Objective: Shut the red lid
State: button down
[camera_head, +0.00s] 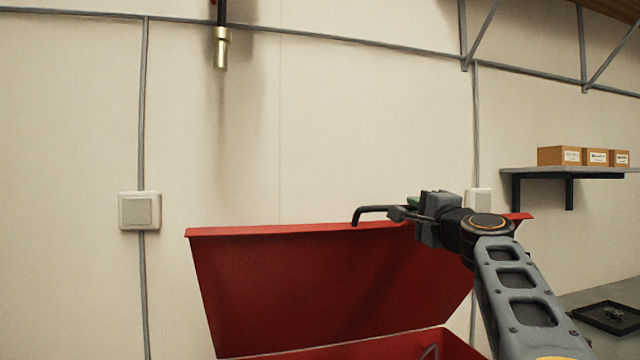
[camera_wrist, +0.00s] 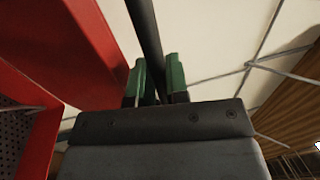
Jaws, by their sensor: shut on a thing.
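The red lid (camera_head: 320,285) stands open, leaning back above a red box (camera_head: 400,346) at the bottom of the head view. In the wrist view the red lid (camera_wrist: 62,50) shows at the upper left. My gripper (camera_head: 410,208) is at the lid's top edge, right of its middle. Its green finger pads are shut on a black hooked rod (camera_head: 376,209), which also runs between the pads in the wrist view (camera_wrist: 146,38). The hook's bent tip points down at the lid's upper rim; I cannot tell whether it touches. My arm hides the lid's right part.
A pale wall with conduits stands behind the box, with a switch box (camera_head: 140,211) at left. A shelf (camera_head: 570,170) with cardboard boxes (camera_head: 560,156) is at right. A black tray (camera_head: 608,318) lies at lower right. A brass-coloured fitting (camera_head: 221,50) hangs above.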

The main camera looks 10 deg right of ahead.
jog(key=s+f+b, duration=0.5)
jog(key=s+b, duration=0.2)
jog(key=shift+s, duration=0.35)
jog(key=shift+a, duration=0.1)
jog(key=s+f+b, duration=0.7)
jog(key=f+b, duration=0.2)
jog(key=b, duration=0.2)
jog(key=shift+s, duration=0.4)
dwell(0.4)
jog(key=s+f+b, duration=0.6)
jog(key=f+b, duration=0.4)
jog(key=b, duration=0.1)
jog(key=shift+f, duration=0.35)
